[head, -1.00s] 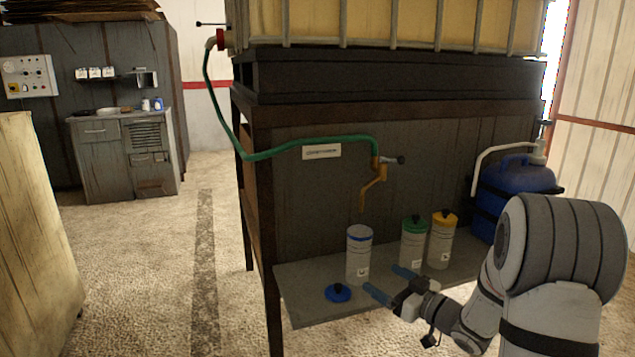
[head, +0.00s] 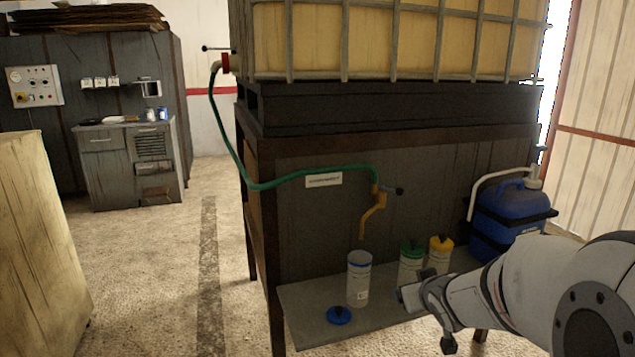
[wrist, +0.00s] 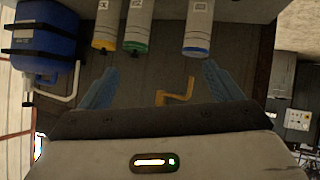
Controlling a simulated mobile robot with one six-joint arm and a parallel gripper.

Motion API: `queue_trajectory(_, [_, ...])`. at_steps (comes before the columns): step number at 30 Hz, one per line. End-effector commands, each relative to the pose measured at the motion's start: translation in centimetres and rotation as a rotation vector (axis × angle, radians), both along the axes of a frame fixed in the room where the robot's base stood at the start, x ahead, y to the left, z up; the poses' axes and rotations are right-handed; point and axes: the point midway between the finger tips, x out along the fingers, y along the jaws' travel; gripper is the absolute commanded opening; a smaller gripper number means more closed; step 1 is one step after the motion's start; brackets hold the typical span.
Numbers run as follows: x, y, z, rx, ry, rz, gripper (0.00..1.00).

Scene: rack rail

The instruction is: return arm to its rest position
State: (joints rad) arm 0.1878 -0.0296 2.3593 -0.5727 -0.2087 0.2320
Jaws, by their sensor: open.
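My gripper (wrist: 160,66) is open and empty, with its two blue fingers spread apart in the wrist view. In the head view its wrist end (head: 428,295) is at the right, in front of the shelf, and the fingers are not clearly visible there. A white bottle with a blue band (head: 359,285) stands upright on the shelf, apart from the gripper. It also shows in the wrist view (wrist: 197,28), which looks upside down. A blue lid (head: 339,316) lies on the shelf in front of this bottle.
White bottles with a green top (head: 411,264) and a yellow top (head: 440,252) stand behind my wrist. A blue canister (head: 510,215) is at the right. An orange tap (head: 373,215) on a green hose hangs above the shelf (head: 310,300). The floor at left is open.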

Motion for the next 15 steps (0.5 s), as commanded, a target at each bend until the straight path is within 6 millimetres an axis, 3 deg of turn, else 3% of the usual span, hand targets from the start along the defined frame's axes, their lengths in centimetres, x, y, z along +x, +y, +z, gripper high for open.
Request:
queue_trajectory(1, [-1.8,0.1,2.1,-0.004,0.052,-0.042,0.85])
queue_trajectory(3, [-4.5,0.2,3.1,-0.005,0.14,-0.098,0.85])
queue_trajectory(12, [-17.8,3.9,6.2,0.097,0.558,-0.191,0.85])
queue_trajectory(15, [-21.1,5.3,6.9,0.132,0.659,-0.182,0.85])
